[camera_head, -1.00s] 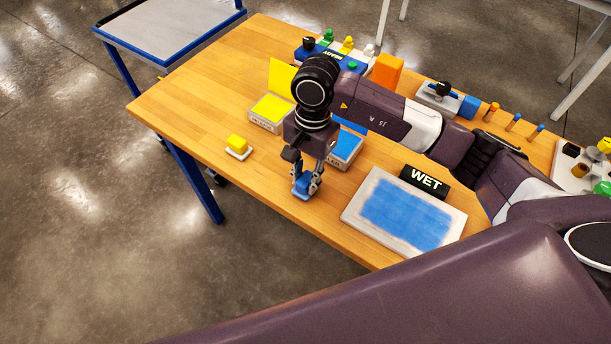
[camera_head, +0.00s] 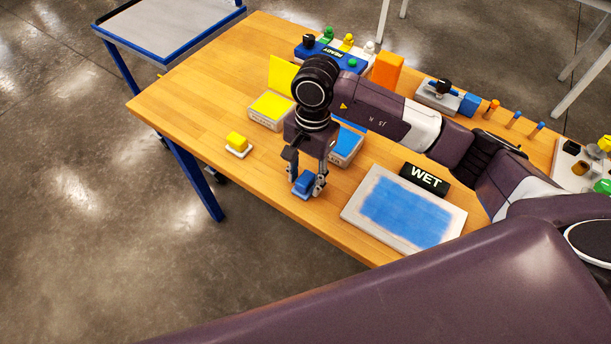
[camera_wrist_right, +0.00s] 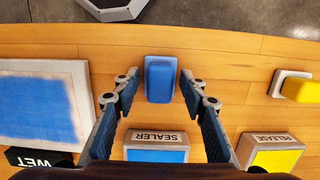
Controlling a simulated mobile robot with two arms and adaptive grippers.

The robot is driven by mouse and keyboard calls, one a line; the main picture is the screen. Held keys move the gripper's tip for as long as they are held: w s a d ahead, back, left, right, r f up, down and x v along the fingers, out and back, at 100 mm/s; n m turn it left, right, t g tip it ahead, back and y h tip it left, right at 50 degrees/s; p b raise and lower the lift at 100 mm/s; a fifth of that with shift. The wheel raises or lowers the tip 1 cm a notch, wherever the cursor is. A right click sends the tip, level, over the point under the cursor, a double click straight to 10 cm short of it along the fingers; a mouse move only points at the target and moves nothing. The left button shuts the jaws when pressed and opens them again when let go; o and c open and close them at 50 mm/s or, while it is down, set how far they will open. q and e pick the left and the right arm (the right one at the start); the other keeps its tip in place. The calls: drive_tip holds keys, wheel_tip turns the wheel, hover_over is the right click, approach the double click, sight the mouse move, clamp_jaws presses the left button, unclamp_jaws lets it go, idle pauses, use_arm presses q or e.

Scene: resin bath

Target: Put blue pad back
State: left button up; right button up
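The blue pad (camera_head: 304,184) sits near the table's front edge, with its blue block uppermost. It also shows in the right wrist view (camera_wrist_right: 160,78). Whether a rest lies under it is hard to tell. My right gripper (camera_head: 306,184) points down over the pad. In the wrist view its fingers (camera_wrist_right: 160,77) are spread, one on each side of the pad, with a narrow gap on both sides. The SEALER box with a blue inside (camera_wrist_right: 157,140) stands behind the pad, partly hidden by my arm in the head view (camera_head: 346,147). My left gripper is not seen.
A yellow pad (camera_head: 237,141) sits on a white rest to the left. The yellow RELEASE box (camera_head: 270,109) stands behind it. A white tray with a blue surface (camera_head: 352,212) and a WET sign (camera_head: 425,180) lie to the right. The table's left end is clear.

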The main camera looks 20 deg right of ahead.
sight(309, 173)
drive_tip(key=shift+w+r, duration=0.15)
drive_tip(key=shift+r, duration=0.25)
wheel_tip(309, 173, up, 11)
drive_tip(key=d+b, duration=0.1)
drive_tip(key=b, duration=0.2)
drive_tip(key=shift+w+r+b, duration=0.15)
drive_tip(key=shift+w+b, duration=0.15)
drive_tip(key=shift+b, duration=0.05)
drive_tip(key=shift+r, duration=0.1)
